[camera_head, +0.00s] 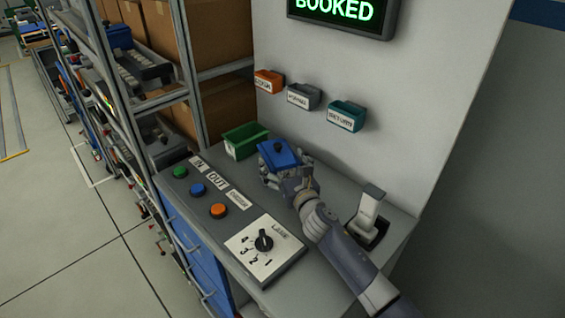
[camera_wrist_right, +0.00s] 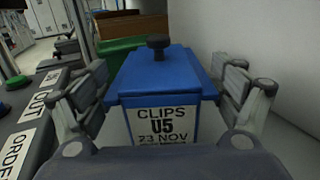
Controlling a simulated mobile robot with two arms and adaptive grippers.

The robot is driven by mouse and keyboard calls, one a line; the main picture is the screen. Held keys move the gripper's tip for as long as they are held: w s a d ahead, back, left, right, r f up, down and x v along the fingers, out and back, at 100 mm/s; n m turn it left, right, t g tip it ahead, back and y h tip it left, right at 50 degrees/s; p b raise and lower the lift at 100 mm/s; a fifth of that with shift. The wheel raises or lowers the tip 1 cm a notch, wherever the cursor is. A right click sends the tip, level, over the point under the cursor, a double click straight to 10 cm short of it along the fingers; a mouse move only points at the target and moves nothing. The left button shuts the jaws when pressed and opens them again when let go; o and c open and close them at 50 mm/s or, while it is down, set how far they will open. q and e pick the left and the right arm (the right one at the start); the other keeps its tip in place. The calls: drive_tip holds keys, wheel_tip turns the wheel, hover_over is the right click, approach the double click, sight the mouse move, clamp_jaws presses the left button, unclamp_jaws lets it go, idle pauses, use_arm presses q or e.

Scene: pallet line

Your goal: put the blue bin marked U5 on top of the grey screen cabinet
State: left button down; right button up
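The blue bin (camera_head: 277,155) has a lid with a dark knob. In the right wrist view the same bin (camera_wrist_right: 161,85) shows a label reading CLIPS U5 23 NOV. My right gripper (camera_head: 286,168) is at the bin, with its fingers (camera_wrist_right: 162,88) on both sides of it. Narrow gaps seem to show between the fingers and the bin, so I see the gripper as open around it. The bin's underside is hidden. The grey cabinet top (camera_head: 330,188) lies under my right arm, below a screen (camera_head: 340,12) reading BOOKED. My left gripper is not in view.
A green bin (camera_head: 245,140) stands just behind the blue bin. Buttons (camera_head: 198,189) and a rotary dial panel (camera_head: 264,247) line the front. A device (camera_head: 369,215) stands at right. Orange, grey and teal wall bins (camera_head: 346,115) hang behind. Shelving (camera_head: 190,60) stands at left.

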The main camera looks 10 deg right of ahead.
drive_tip(key=shift+r, duration=0.1)
idle(0.3)
drive_tip(key=shift+s, duration=0.15)
drive_tip(key=s, duration=0.3)
drive_tip(key=s+d, duration=0.1)
drive_tip(key=s, duration=0.3)
drive_tip(key=s+d, duration=0.1)
drive_tip(key=s, duration=0.3)
drive_tip(key=shift+s+d, duration=0.15)
drive_tip(key=shift+s, duration=0.1)
drive_tip(key=shift+r, duration=0.15)
